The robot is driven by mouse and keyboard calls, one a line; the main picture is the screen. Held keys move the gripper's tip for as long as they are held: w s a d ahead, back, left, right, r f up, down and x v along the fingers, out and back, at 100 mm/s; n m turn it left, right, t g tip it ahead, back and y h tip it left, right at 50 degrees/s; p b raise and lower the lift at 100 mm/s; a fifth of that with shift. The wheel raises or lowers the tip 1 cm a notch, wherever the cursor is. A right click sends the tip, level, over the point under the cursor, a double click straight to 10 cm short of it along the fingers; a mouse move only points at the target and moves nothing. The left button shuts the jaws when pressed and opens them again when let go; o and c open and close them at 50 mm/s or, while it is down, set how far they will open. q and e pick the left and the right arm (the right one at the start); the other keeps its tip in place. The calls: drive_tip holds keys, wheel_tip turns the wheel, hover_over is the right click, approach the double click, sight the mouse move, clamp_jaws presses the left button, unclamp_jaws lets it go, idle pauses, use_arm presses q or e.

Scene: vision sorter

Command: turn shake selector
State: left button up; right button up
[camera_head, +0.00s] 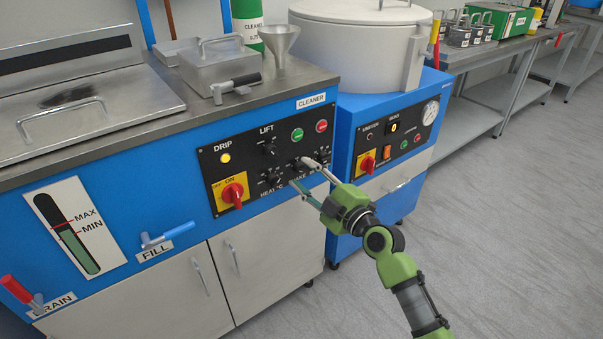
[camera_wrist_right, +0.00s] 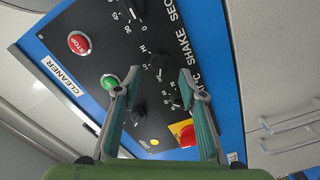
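My right gripper (camera_head: 300,172) reaches the black control panel of the blue cleaner from the lower right. Its fingers are spread in the right wrist view (camera_wrist_right: 160,80), with nothing visibly gripped. The SHAKE SEC lettering (camera_wrist_right: 182,38) runs along the panel edge. A black knob beside a numbered scale (camera_wrist_right: 138,8) is cut by the top edge of that view, near this lettering. Another black knob (camera_wrist_right: 157,62) lies just beyond the fingertips, between them in the picture. In the head view the fingers partly cover the shake area; contact is unclear. My left gripper is not visible.
The lift knob (camera_head: 270,148), heat knob (camera_head: 271,180), green button (camera_head: 297,135), red stop button (camera_head: 321,126) and red main switch (camera_head: 233,193) are close by. A second blue machine with a white drum (camera_head: 350,40) stands at right. Floor at lower right is free.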

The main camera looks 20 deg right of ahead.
drive_tip(key=shift+x, duration=1)
clamp_jaws()
